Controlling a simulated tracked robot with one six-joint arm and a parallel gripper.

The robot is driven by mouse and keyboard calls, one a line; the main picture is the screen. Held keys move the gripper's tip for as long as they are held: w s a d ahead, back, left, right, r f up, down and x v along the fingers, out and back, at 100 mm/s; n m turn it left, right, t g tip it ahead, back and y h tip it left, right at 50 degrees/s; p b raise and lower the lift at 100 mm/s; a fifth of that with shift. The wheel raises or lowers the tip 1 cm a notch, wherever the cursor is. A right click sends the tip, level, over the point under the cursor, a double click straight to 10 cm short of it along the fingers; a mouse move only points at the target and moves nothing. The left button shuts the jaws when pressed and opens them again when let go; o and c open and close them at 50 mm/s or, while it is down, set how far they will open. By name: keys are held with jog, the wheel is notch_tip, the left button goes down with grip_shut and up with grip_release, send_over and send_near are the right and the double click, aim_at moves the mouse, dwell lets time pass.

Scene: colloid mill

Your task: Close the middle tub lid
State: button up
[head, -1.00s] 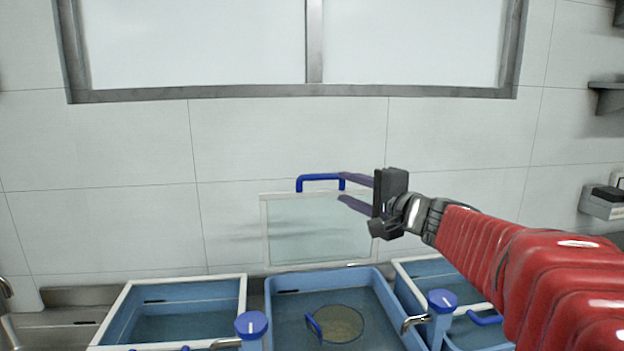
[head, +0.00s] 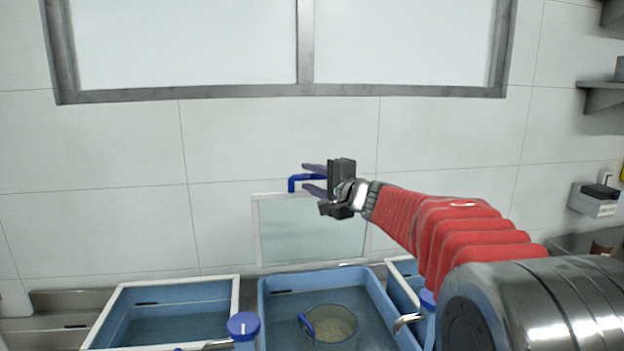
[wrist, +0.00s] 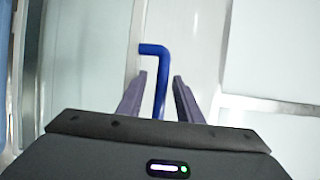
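The middle tub lid (head: 310,230), a clear panel in a white frame, stands upright at the back of the middle blue tub (head: 268,312). Its blue handle (head: 293,184) is at the lid's top edge. My gripper (head: 314,178) is at the handle. In the wrist view the handle (wrist: 158,75) runs between the two open dark fingers of my gripper (wrist: 160,96), with gaps on both sides. The handle's right part is hidden behind my gripper in the head view.
A round clear vessel with a blue handle (head: 328,325) sits in the middle tub. A left tub (head: 165,312) and a partly hidden right tub (head: 400,280) flank it. Blue-topped taps, including one knob (head: 242,325), stand in front. A tiled wall is behind.

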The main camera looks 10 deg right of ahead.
jog(key=shift+c, duration=0.6)
grip_shut()
